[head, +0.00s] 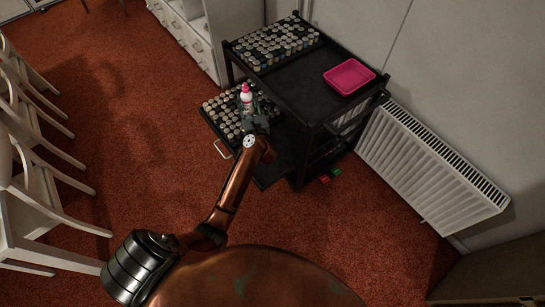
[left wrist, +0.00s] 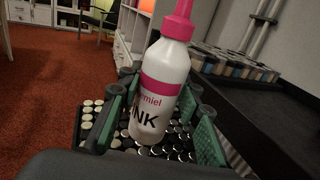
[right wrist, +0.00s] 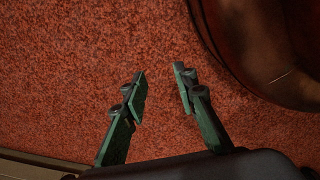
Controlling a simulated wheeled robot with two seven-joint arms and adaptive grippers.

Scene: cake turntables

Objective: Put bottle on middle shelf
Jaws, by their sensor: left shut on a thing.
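A white bottle with a pink cap and pink label band (head: 246,99) is upright in my left gripper (head: 254,121), over the pulled-out middle shelf of the black cart. In the left wrist view the bottle (left wrist: 160,84) stands between the green-padded fingers of the left gripper (left wrist: 160,100), with jar lids behind and below it. I cannot tell whether its base touches the shelf. The middle shelf (head: 270,165) carries rows of small jars on its left part. My right gripper (right wrist: 162,82) is open and empty above the red carpet.
The cart's top shelf (head: 305,85) holds a block of jars (head: 275,42) and a pink tray (head: 349,76). A white radiator (head: 430,165) stands right of the cart. White chairs (head: 35,180) are at the left. Red carpet (head: 125,120) between is clear.

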